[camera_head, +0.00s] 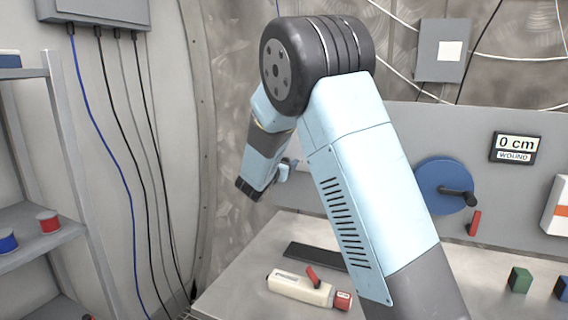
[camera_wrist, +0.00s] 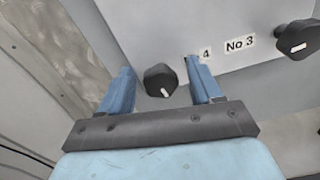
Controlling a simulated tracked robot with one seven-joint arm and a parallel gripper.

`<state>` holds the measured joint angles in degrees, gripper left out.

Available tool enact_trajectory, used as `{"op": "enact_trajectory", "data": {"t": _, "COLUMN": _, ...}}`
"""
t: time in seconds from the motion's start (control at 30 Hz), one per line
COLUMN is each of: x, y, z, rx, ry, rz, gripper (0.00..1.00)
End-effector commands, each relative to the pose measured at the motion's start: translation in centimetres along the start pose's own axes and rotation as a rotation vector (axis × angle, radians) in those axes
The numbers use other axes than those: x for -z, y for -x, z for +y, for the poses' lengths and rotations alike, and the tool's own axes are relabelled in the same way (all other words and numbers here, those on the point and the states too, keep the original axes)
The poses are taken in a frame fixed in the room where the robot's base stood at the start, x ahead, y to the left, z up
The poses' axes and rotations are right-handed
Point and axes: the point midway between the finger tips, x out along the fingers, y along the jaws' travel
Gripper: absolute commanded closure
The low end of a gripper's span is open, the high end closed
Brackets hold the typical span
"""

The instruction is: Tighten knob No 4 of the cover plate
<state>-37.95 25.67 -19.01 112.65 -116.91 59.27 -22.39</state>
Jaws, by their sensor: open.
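In the wrist view, a dark lobed knob (camera_wrist: 160,80) with a white mark appears between the two blue fingers of my gripper (camera_wrist: 157,70). The fingers are apart, with a gap on both sides of the knob in the picture; I cannot tell how deep they reach around it. The right finger partly covers the label beside the knob, leaving a "4" (camera_wrist: 206,52) showing. The pale cover plate (camera_wrist: 160,25) is behind. A second dark knob (camera_wrist: 297,39), beside the label "No 3" (camera_wrist: 240,44), is at the right. My arm mostly hides the plate in the head view.
In the head view, a bench (camera_head: 235,285) holds a cream tool (camera_head: 300,288) with a red lever, a dark bar (camera_head: 315,256) and a green block (camera_head: 520,279). Shelves (camera_head: 40,250) stand left.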

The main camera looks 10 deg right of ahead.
Motion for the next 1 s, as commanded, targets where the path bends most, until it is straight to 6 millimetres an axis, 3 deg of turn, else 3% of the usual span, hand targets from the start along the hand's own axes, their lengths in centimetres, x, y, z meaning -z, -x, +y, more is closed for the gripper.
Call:
{"op": "enact_trajectory", "data": {"t": 0.2, "x": 0.00, "y": -0.01, "z": 0.01, "rx": 0.000, "ry": 0.000, "rz": 0.000, "gripper": 0.36}}
{"op": "enact_trajectory", "data": {"t": 0.77, "x": -0.04, "y": 0.02, "z": 0.03, "rx": 0.000, "ry": -0.001, "rz": -0.001, "gripper": 0.90}}
{"op": "enact_trajectory", "data": {"t": 1.0, "x": -0.11, "y": 0.00, "z": 0.05, "rx": 0.000, "ry": -0.008, "rz": -0.002, "gripper": 0.91}}
